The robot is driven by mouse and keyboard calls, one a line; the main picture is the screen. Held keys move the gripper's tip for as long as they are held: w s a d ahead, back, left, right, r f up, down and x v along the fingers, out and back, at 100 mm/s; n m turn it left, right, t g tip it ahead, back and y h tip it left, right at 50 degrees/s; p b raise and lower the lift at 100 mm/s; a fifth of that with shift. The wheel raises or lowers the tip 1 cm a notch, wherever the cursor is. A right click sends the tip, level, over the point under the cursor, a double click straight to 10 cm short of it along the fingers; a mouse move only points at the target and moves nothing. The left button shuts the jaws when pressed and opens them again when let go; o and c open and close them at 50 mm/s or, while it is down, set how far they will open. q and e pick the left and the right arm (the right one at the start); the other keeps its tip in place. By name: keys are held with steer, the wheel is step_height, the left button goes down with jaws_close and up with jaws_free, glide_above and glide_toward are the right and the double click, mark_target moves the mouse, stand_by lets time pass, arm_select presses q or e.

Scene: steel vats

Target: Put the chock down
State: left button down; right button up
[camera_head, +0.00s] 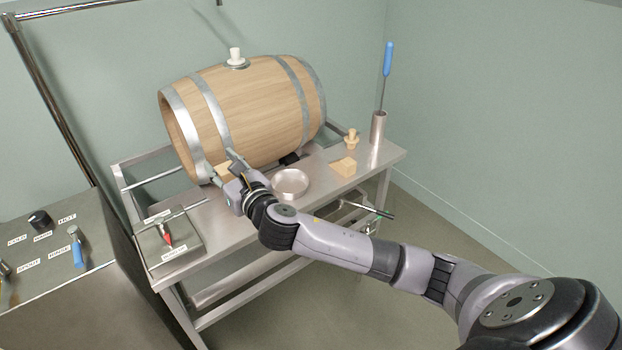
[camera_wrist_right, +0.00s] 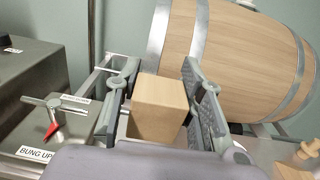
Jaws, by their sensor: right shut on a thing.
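My right gripper (camera_head: 230,167) is shut on a light wooden chock (camera_wrist_right: 159,104). The chock sits between both fingers in the right wrist view, and a sliver of it (camera_head: 222,169) shows beside the fingers in the head view. The gripper is at the front of the wooden barrel (camera_head: 255,110), near its left end. Whether the chock touches the barrel or the rack below, I cannot tell. A second wooden block (camera_head: 343,167) lies on the steel bench (camera_head: 325,190) at the right. My left gripper is not in view.
A round metal dish (camera_head: 290,182) stands right of my gripper. A wooden bung (camera_head: 351,138) and a metal tube (camera_head: 377,128) holding a blue-handled tool are at the bench's right end. A red-tipped lever (camera_head: 166,236) stands at its left. A white bung (camera_head: 235,57) tops the barrel.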

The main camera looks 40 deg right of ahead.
steer(key=shift+w+d+r, duration=0.35)
steer(key=shift+w+r, duration=0.05)
steer(key=shift+w, duration=0.25)
steer(key=shift+w+d+r, duration=0.3)
steer(key=shift+w+r, duration=0.1)
steer(key=shift+w, duration=0.2)
steer(key=shift+w+f, duration=0.2)
steer(key=shift+f, duration=0.05)
step_height(320, 180, down, 15)
steer(key=b, duration=0.4)
steer(key=shift+r, duration=0.2)
steer(key=shift+f+b, duration=1.25)
steer(key=shift+f, duration=1.1)
steer(key=o, duration=1.2)
steer(key=shift+c, duration=0.2)
steer(key=shift+o, duration=0.2)
